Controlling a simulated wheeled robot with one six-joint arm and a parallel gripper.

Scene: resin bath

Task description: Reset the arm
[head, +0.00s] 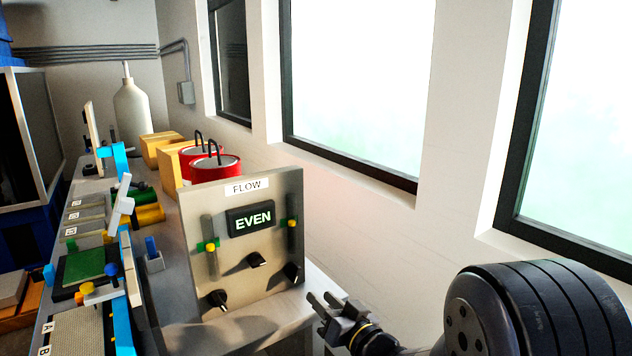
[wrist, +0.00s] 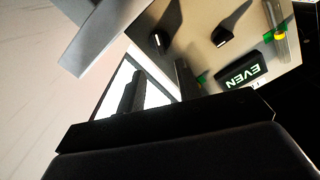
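My gripper (head: 320,298) is at the lower middle of the head view, just right of the flow panel's lower right corner. Its two fingers stand apart with nothing visible between them. The arm's dark rounded link fills the lower right. The grey flow panel (head: 275,195) stands upright with a lit display (head: 251,219) reading EVEN. It has two upright gauges with green marks and several black knobs. In the wrist view the panel (wrist: 195,25) appears turned over at the upper right, with the display (wrist: 243,72) inverted.
Red cans (head: 213,165) and yellow blocks (head: 160,150) stand behind the panel. A white bottle (head: 132,112) is at the back. Coloured fixtures and a green plate (head: 84,265) crowd the bench's left side. The windowed wall (head: 400,235) runs along the right.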

